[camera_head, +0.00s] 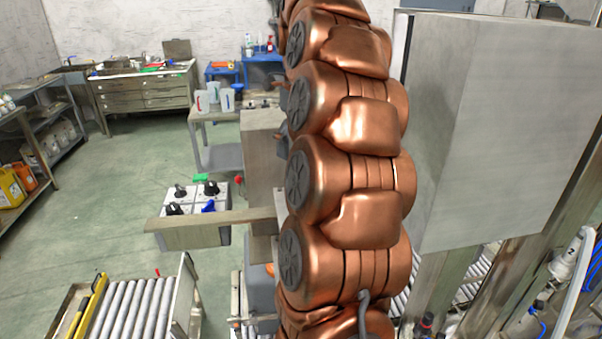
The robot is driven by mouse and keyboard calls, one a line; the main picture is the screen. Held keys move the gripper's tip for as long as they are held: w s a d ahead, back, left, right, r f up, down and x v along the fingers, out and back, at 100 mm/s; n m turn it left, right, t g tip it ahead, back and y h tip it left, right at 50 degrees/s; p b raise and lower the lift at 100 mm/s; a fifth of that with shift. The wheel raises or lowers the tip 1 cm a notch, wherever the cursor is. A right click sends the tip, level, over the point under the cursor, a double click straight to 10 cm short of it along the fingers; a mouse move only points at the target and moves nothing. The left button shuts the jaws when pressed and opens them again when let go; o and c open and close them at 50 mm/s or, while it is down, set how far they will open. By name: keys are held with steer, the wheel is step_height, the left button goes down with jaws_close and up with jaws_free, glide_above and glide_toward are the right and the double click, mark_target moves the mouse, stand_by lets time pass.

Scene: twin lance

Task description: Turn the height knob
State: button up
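A control box (222,232) with a white top panel stands left of the middle, partly behind a beige bar (210,230). On the panel are a black knob (211,187) at the back right, another black knob (180,191) at the back left, a dark knob (174,208) at the front left and a blue knob (208,206) at the front right. I cannot tell which one is the height knob; labels are too small to read. My copper-coloured arm runs down the middle of the view, right of the panel. My gripper is not in view.
A roller conveyor (135,308) lies at the lower left. A large grey cabinet (500,125) fills the right. A grey column (263,150) stands between the panel and my arm. A small table (220,155) is behind. Green floor is open to the left.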

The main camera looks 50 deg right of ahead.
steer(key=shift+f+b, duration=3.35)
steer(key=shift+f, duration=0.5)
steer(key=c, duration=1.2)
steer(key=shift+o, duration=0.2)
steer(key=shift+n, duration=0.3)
